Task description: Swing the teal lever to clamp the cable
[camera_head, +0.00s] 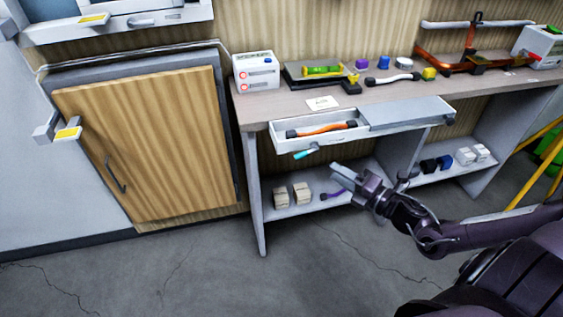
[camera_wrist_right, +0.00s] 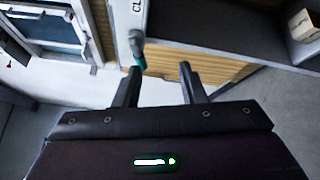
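The teal lever (camera_head: 306,151) sticks out below the front of an open white drawer (camera_head: 283,146) in the head view. In the right wrist view the teal lever (camera_wrist_right: 140,60) shows beside the left fingertip, under a grey rounded part. An orange cable with dark ends (camera_head: 325,129) lies in the drawer. My right gripper (camera_head: 338,170) is in front of the desk, below and right of the lever. In its wrist view the right gripper (camera_wrist_right: 159,69) has its fingers apart with nothing clearly between them; contact with the lever cannot be told. My left gripper is not in view.
The desk top (camera_head: 262,108) holds a white box (camera_head: 255,72), a green-yellow level and small blocks. The lower shelf (camera_head: 310,205) holds small boxes and a purple cable. A wooden-door cabinet (camera_head: 150,145) stands at left. The floor in front is clear.

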